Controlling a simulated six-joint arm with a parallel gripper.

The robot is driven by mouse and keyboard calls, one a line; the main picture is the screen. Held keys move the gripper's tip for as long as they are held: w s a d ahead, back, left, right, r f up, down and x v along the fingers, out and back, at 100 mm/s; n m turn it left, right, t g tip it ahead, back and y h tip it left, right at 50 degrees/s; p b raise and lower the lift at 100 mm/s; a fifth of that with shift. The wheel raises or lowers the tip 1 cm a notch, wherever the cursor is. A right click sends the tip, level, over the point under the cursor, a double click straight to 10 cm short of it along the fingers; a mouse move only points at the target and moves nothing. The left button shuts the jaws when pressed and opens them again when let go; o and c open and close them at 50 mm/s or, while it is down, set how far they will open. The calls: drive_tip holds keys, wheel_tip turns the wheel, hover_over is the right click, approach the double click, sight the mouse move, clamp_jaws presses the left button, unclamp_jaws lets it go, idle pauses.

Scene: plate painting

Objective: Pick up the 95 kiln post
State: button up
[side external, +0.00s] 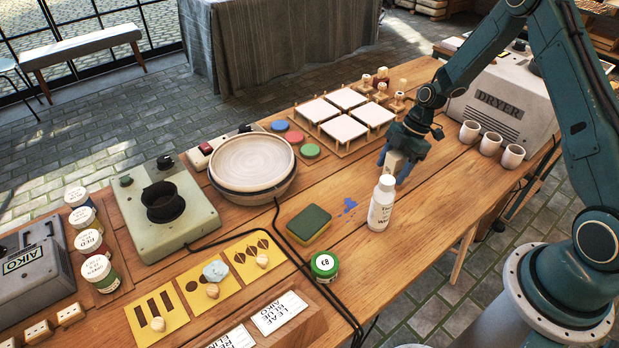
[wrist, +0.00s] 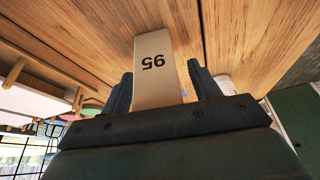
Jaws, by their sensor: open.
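The 95 kiln post (side external: 394,162) is a pale block on the wooden table, below and between the fingers of my gripper (side external: 393,167). In the wrist view, the post (wrist: 154,80) shows its black "95" upside down, and its lower part is hidden behind the gripper body. My gripper (wrist: 160,88) is open, with one dark finger on each side of the post. Narrow gaps seem to show between the fingers and the post.
A white bottle (side external: 381,205) stands just in front of the post. A rack of white tiles (side external: 343,127) is behind to the left. Several cups (side external: 490,143) stand by the dryer (side external: 510,98) at right. A sponge (side external: 309,224) and blue paint marks (side external: 348,205) lie left of the bottle.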

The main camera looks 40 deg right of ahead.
drive_tip(key=shift+f, duration=0.1)
idle(0.4)
drive_tip(key=c, duration=1.2)
drive_tip(key=shift+c, duration=0.2)
wheel_tip(320, 180, up, 20)
idle(0.4)
